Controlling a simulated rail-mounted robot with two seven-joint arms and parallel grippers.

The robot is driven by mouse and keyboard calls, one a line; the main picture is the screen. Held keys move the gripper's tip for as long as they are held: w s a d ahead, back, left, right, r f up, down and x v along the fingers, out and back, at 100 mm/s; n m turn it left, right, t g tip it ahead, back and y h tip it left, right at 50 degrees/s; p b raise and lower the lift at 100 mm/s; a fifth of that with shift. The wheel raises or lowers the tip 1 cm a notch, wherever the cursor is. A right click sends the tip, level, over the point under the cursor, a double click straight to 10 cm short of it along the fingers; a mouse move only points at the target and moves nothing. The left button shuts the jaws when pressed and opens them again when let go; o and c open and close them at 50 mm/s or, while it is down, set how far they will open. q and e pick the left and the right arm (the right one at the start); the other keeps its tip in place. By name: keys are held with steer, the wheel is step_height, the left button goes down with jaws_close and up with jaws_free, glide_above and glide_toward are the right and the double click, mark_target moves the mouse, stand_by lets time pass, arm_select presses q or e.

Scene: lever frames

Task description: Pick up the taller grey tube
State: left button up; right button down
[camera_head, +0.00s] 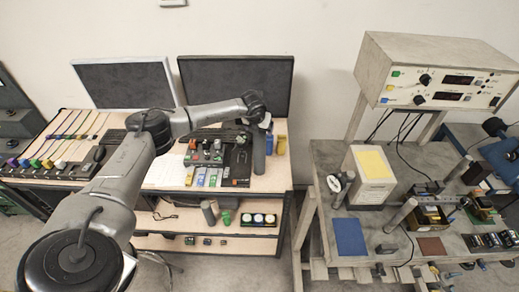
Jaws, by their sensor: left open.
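A tall grey tube (259,154) stands upright at the right end of the wooden desk. A shorter grey tube (208,212) is on the lower level of the desk, beside a green object (226,217). My left arm reaches in from the lower left, and my left gripper (266,122) is just above the top of the tall tube, open and pointing down. The fingers are small and dark here, and I cannot tell whether they touch the tube. My right gripper is not in view.
A control panel (213,160) with levers and switches lies left of the tube, and a yellow object (281,145) stands right of it. Two dark monitors (230,88) stand behind. A cluttered grey bench (325,158) with more grey tubes (400,213) is at right.

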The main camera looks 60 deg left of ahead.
arm_select(q)
steer(key=shift+w+a+f, duration=0.1)
steer(key=shift+f, duration=0.2)
jaws_close()
stand_by(0.7)
steer(key=shift+r, duration=0.1)
